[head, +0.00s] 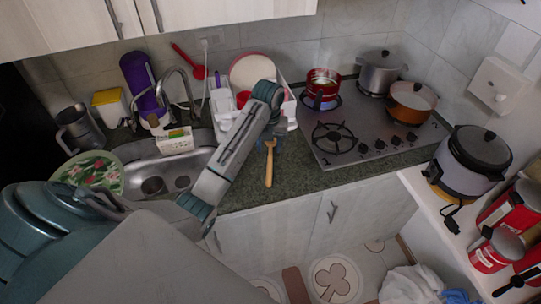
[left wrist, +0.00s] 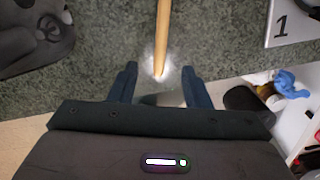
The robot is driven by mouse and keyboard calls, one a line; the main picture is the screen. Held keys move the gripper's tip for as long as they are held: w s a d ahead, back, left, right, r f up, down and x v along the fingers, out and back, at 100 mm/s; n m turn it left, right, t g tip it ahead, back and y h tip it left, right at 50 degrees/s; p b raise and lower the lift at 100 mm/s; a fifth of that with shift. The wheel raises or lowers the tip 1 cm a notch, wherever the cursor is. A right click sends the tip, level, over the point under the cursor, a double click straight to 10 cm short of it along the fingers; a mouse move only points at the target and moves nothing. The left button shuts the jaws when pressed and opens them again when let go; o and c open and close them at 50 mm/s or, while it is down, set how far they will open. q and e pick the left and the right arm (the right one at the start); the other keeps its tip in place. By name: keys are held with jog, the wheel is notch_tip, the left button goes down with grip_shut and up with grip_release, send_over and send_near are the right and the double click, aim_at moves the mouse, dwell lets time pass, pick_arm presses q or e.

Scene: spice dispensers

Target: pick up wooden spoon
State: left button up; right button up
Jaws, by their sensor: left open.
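The wooden spoon (head: 269,166) lies on the dark green counter between the sink and the stove, its handle towards the front edge. In the left wrist view its light wooden handle (left wrist: 163,38) comes down from the top, and its end lies between the two fingertips. My left gripper (left wrist: 159,72) is open, with one dark finger on each side of the handle end and a gap on both sides. In the head view my left gripper (head: 271,134) is over the far part of the spoon and partly hides it. My right gripper is not in view.
The sink (head: 165,178) is left of the spoon and the stove (head: 350,135) with pots is to the right. A white dish rack (head: 222,103) stands behind my left arm. The counter (head: 300,178) around the spoon's handle is clear.

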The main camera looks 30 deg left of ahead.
aim_at(269, 169)
pick_arm(q)
notch_tip(269, 169, down, 3)
jog(key=b, duration=0.2)
jog(key=shift+f+b, duration=0.1)
jog(key=shift+b, duration=0.25)
jog(key=shift+f, duration=0.35)
jog(key=shift+f+p, duration=0.45)
jog(key=shift+f, duration=0.4)
jog(key=shift+f+p, duration=0.25)
jog(key=shift+p, duration=0.1)
notch_tip(269, 169, down, 4)
jog(key=shift+d+f+p, duration=0.1)
jog(key=shift+p, duration=1.1)
jog(key=shift+f, duration=0.25)
grip_shut()
